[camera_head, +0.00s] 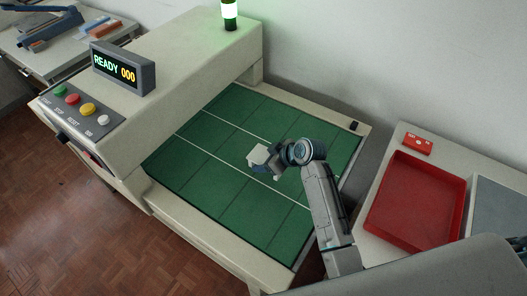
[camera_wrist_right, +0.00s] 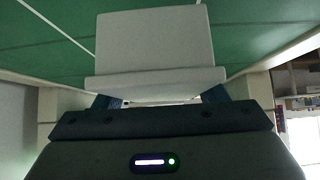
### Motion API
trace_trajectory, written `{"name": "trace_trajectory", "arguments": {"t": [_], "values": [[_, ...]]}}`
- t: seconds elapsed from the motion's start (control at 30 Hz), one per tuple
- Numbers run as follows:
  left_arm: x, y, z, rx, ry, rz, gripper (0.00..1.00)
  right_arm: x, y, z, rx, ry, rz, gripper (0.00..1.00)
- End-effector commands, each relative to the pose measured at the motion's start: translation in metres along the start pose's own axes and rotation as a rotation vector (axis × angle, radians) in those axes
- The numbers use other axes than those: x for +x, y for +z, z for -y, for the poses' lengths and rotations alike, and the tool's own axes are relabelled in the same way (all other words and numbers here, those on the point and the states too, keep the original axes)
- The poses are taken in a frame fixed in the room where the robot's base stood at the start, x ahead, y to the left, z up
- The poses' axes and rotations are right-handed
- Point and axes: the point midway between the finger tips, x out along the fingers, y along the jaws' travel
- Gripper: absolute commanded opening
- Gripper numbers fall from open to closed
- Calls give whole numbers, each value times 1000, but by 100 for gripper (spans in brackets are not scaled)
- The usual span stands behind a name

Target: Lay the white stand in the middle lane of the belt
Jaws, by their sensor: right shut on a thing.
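The white stand (camera_head: 258,155) is held by my right gripper (camera_head: 270,167) over the green belt (camera_head: 225,178). In the right wrist view the white stand (camera_wrist_right: 155,42) shows as a flat pale plate with a thicker lip at its near edge. The fingers of my right gripper (camera_wrist_right: 161,100) are at that lip, one at each side, shut on it. Two white lines divide the belt into three lanes. In the head view the stand appears over the middle lane, near a white line; its height above the belt is hard to tell. My left gripper is not in view.
A machine housing with a READY 000 display (camera_head: 122,68) and coloured buttons stands at the belt's left end. A red tray (camera_head: 415,201) and a small red card (camera_head: 418,144) lie on the side table at right. The rest of the belt is bare.

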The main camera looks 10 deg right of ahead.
Motion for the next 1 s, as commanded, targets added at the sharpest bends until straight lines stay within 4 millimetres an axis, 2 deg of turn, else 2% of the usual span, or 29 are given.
{"name": "trace_trajectory", "arguments": {"t": [0.03,0.13,0.4,0.63,1.0], "values": [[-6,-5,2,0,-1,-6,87,4,-8,-10,0,0,0,39],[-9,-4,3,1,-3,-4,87,14,-14,-24,-1,1,0,39],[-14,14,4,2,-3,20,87,27,-23,-40,0,2,-1,39],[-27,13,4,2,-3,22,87,49,1,-39,2,0,1,39],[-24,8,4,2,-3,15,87,54,6,-38,0,1,0,39]]}}
